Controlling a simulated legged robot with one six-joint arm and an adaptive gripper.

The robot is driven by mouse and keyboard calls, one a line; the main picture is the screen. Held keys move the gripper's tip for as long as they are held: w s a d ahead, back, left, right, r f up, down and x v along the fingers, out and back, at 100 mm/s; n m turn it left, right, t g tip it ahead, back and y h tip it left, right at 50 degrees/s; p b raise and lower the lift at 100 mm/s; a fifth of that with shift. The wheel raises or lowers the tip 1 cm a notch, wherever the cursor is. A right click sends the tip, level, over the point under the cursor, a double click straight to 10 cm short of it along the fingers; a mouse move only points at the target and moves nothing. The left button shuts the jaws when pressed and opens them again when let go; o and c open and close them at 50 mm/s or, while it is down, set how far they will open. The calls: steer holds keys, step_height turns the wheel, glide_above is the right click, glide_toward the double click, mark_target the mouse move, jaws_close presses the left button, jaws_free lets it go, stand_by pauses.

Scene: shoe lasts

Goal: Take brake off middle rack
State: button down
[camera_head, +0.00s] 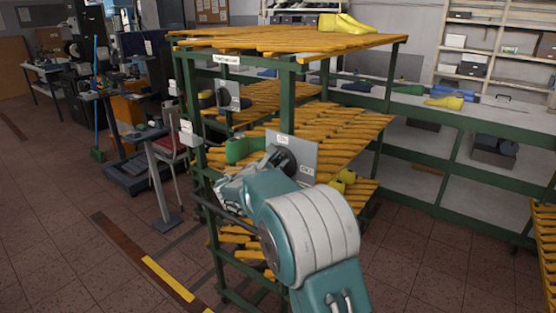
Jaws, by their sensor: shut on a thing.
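The green-framed rack (262,62) with yellow roller shelves stands in front of me. On its middle level is a grey brake plate (305,161) with an ON label at the top and another label at the lower right, which is too small to read surely. A dark round brake knob (286,158) sits on the plate's left part. My gripper (272,172) is at this knob and shut on it. My teal and white wrist hides the jaws in part, and the lower shelf behind. The knob's exact angle is not clear.
A similar plate (229,95) with a dark knob sits on the level above. A green last (240,149) lies just left of my gripper. Yellow lasts (344,23) rest on the top shelf. A long green shelf unit stands behind right. Floor is free at the left front.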

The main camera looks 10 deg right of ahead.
mark_target(289, 166)
steer(key=m, duration=0.4)
steer(key=f+m, duration=0.1)
steer(key=m, duration=0.1)
steer(key=shift+s+d, duration=0.35)
steer(key=shift+s+d+f+m, duration=0.1)
steer(key=shift+f+m, duration=0.15)
steer(key=shift+m, duration=0.85)
steer(key=shift+a+f+m, duration=0.1)
steer(key=shift+f+m, duration=0.2)
steer(key=shift+m, duration=0.8)
steer(key=shift+s+d+f+m, duration=0.1)
steer(key=shift+f+m, duration=0.15)
steer(key=shift+m, duration=0.85)
steer(key=shift+f, duration=0.1)
steer(key=c, duration=0.5)
jaws_free()
steer(key=shift+c, duration=0.2)
